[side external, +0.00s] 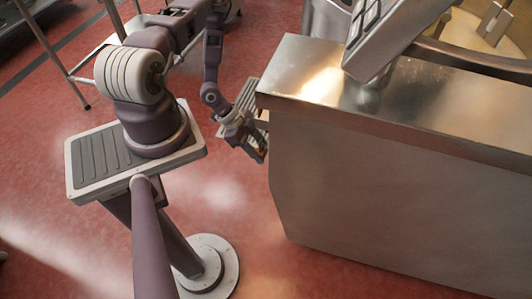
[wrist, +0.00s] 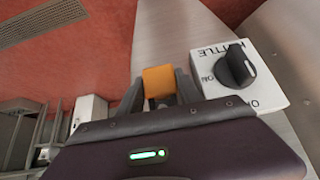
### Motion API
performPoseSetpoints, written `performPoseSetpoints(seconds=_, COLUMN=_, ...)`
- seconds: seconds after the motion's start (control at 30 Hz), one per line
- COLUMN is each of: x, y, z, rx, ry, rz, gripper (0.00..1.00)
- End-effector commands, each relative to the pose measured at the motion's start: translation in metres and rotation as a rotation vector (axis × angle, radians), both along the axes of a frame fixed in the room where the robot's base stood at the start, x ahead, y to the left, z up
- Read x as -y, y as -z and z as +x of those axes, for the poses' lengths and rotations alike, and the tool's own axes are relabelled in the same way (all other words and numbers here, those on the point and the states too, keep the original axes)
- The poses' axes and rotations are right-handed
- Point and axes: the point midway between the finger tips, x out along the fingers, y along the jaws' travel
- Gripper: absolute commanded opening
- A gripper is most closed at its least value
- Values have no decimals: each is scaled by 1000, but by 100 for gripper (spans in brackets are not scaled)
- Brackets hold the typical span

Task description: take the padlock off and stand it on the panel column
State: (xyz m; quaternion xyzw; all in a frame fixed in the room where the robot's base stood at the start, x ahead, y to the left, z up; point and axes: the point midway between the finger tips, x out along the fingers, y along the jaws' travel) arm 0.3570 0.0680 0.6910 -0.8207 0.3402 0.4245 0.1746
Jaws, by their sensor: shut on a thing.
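An orange-yellow padlock (wrist: 159,80) shows in the wrist view between the two fingers of my gripper (wrist: 160,88). The fingers are shut on its body; its shackle is not clearly visible. The padlock lies left of the black rotary knob (wrist: 236,68) on the white KETTLE plate (wrist: 262,92), apart from the knob. A grey metal surface (wrist: 178,32), possibly the panel column, lies behind the padlock; I cannot tell whether they touch. In the side view my gripper (side external: 257,148) is low at the left end of the steel cabinet, with a small orange patch (side external: 261,151) at its fingers.
The large steel cabinet (side external: 400,175) stands close to the right of my gripper. A floor grate (wrist: 42,22) shows in the red floor. Metal racks (wrist: 35,130) stand at lower left in the wrist view. Open floor lies left of the cabinet.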

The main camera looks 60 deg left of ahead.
Motion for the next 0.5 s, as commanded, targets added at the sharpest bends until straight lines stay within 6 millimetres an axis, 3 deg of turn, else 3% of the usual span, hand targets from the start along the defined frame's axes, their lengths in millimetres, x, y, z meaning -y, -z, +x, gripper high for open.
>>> performPoseSetpoints(seconds=0.5, x=-29, y=0, z=-28, rx=0, ry=-2, rz=1, gripper=0)
